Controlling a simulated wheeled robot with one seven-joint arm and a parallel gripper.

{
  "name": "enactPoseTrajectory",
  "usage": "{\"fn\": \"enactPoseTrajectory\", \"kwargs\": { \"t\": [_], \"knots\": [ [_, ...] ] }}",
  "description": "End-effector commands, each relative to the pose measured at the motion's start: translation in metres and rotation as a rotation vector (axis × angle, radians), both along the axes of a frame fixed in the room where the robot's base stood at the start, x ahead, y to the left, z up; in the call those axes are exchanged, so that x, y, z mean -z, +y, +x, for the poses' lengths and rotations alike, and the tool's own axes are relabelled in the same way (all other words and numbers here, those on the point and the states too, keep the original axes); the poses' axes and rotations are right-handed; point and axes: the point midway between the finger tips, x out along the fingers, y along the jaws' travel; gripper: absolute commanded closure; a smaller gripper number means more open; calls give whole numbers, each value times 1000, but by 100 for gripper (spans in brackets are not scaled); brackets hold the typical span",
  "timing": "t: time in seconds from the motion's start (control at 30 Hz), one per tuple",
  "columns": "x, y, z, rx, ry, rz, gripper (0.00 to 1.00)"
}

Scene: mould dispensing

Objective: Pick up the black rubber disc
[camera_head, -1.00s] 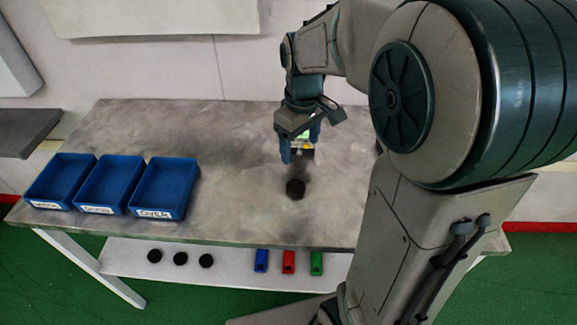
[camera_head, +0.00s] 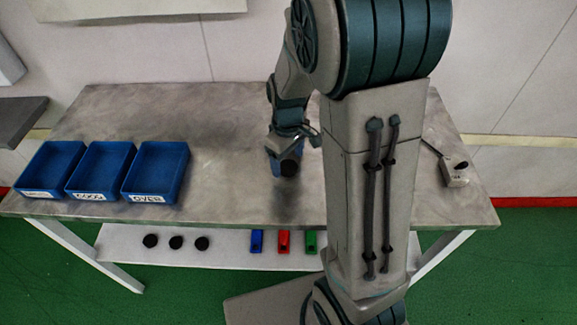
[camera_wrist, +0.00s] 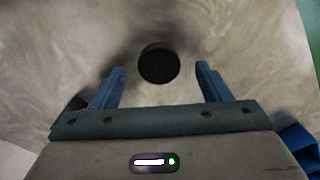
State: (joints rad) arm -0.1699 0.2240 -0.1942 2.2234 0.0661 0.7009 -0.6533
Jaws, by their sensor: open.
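The black rubber disc (camera_head: 289,164) is on the grey table (camera_head: 235,130), right of the blue bins. In the wrist view the disc (camera_wrist: 159,63) appears between and slightly beyond my two blue fingertips. My gripper (camera_wrist: 160,68) is open, with a gap on each side of the disc. In the head view my gripper (camera_head: 280,158) points down at the disc, and the arm hides part of the table behind it. I cannot tell the exact height of the fingertips above the table.
Three blue labelled bins, the nearest being one bin (camera_head: 156,172), stand at the table's left. A small grey box (camera_head: 455,172) with a black top is at the right. The lower shelf (camera_head: 120,246) holds three black discs and blue, red and green pieces.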

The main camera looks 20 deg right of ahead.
Motion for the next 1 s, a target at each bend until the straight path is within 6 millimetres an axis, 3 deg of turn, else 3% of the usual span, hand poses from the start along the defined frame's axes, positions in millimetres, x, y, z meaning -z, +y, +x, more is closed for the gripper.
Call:
{"fn": "enactPoseTrajectory", "kwargs": {
  "t": [0.13,0.4,0.57,0.6,1.0],
  "knots": [
    [15,-1,0,1,0,0,30],
    [17,-1,1,1,-2,0,30],
    [17,-1,1,2,-2,0,74],
    [17,-1,1,2,-2,0,78],
    [13,-1,1,2,-3,1,78]
  ]
}}
